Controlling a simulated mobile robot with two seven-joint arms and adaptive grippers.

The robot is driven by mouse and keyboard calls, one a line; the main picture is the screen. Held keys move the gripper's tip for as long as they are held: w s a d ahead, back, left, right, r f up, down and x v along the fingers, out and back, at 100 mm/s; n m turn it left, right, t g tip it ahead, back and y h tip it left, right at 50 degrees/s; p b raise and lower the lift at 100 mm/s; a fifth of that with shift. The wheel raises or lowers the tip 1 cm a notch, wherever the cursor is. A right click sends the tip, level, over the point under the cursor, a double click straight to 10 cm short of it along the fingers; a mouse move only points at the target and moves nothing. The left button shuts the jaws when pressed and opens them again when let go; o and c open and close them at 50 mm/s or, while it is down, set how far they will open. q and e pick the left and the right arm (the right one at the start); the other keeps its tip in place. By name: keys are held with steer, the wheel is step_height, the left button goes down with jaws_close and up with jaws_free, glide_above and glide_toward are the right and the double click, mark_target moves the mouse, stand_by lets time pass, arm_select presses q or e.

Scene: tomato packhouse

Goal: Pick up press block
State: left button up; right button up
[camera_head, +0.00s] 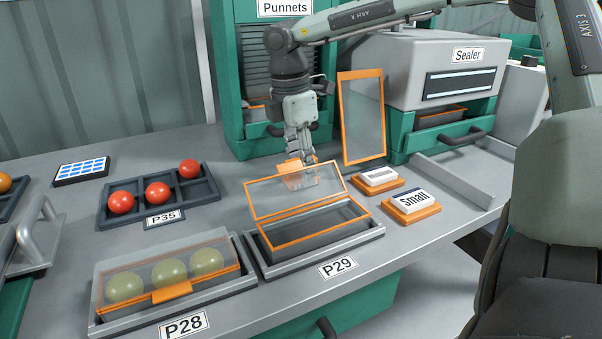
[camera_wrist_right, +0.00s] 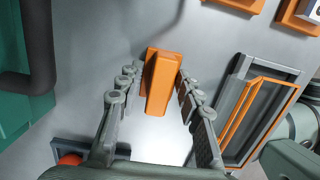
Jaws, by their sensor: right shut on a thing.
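The press block is orange; in the right wrist view the block (camera_wrist_right: 163,84) stands between the finger pads of my right gripper (camera_wrist_right: 155,86). In the head view my right gripper (camera_head: 301,163) points down behind the raised clear lid at P29, shut on the press block (camera_head: 290,165). The block's lower part shows only through the lid, so I cannot tell whether it touches the table. My left gripper is not in view.
An open orange-rimmed punnet (camera_head: 315,228) sits in tray P29. A closed punnet (camera_head: 165,280) of greenish tomatoes is at P28. Tray P35 (camera_head: 160,196) holds red tomatoes. An upright orange-framed panel (camera_head: 362,118), "Small" block (camera_head: 411,202) and sealer (camera_head: 425,70) stand right.

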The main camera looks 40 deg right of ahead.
mark_target(295, 159)
steer(key=shift+r, duration=0.1)
steer(key=shift+r, duration=0.5)
steer(key=r, duration=0.2)
steer(key=a+r, duration=0.1)
steer(key=shift+w+r+b, duration=0.3)
steer(key=shift+b, duration=0.1)
arm_select(q)
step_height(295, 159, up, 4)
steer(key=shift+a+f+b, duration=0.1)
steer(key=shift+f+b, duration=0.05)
steer(key=shift+b, duration=0.2)
arm_select(e)
steer(key=w+a+r, duration=0.4)
steer(key=a+r, duration=0.2)
steer(key=a, duration=0.3)
steer(key=shift+w+a+r, duration=0.15)
steer(key=shift+w+a, duration=0.05)
steer(key=shift+w, duration=0.2)
